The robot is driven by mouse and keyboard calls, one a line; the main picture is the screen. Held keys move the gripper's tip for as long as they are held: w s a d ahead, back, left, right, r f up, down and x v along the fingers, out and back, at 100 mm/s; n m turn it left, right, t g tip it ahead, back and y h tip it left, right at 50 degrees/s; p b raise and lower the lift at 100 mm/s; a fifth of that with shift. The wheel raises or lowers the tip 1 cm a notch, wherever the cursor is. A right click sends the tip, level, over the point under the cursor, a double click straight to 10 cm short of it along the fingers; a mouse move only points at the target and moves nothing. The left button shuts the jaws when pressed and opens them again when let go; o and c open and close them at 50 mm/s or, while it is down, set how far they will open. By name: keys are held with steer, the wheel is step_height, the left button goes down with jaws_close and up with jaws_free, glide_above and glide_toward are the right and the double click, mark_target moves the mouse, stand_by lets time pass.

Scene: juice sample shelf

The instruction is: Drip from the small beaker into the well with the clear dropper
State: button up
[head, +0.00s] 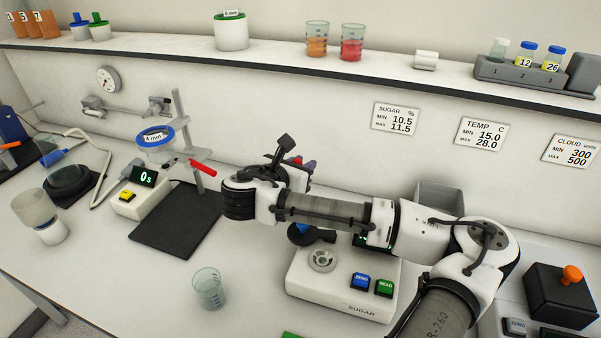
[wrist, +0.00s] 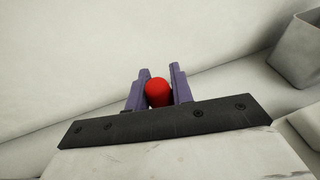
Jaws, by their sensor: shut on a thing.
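My gripper (wrist: 160,70) is shut on a dropper, whose red rounded bulb (wrist: 158,93) shows between the purple fingers in the wrist view. The dropper's tube is hidden. In the head view my gripper (head: 300,172) is partly behind my own arm, raised behind the sugar meter. The small clear beaker (head: 208,289) stands upright on the bench, left of the sugar meter (head: 340,292). I cannot tell how much it holds. The meter's round well (head: 322,260) is uncovered, in front of a dark lid with a blue part (head: 300,232). My gripper is apart from both.
A stand with a blue-rimmed sieve (head: 156,136), a red handle and a dark mat (head: 178,219) is at the left. A shelf (head: 280,62) with cups and bottles runs along the wall. A grey bin (head: 440,197) stands behind my arm. The front bench around the beaker is clear.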

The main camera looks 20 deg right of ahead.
step_height(320, 180, up, 15)
steer(key=p, duration=0.2)
steer(key=shift+p, duration=0.4)
